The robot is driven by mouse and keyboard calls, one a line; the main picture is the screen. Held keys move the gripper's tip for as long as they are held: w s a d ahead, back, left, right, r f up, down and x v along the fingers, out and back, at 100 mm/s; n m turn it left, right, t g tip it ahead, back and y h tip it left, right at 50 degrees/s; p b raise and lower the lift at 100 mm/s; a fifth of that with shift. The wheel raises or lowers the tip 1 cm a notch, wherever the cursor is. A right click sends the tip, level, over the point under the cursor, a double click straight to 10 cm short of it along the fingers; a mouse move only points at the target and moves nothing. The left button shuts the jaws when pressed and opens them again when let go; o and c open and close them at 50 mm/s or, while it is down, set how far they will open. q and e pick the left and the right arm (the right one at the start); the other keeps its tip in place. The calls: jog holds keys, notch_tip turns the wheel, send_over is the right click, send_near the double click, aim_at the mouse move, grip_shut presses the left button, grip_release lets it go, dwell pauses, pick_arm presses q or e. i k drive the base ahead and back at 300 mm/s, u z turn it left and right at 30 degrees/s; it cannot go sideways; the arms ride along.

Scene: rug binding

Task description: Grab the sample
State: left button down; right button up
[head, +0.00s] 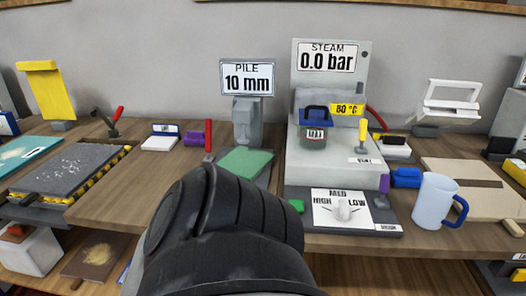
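A green flat square piece (245,162), which looks like the sample, lies on the dark base of the grey pile gauge (248,122). The gauge's sign (247,78) reads "PILE 10 mm". No gripper fingers show, so neither gripper is in view.
A steam unit (336,170) reading 0.0 bar stands right of the gauge, with a dial plate (343,209) in front. A grey mat (66,170) lies left. Bare wood (135,190) shows left of my arm.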

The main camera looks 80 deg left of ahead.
aim_at(248, 163)
jog(key=u, duration=2.65)
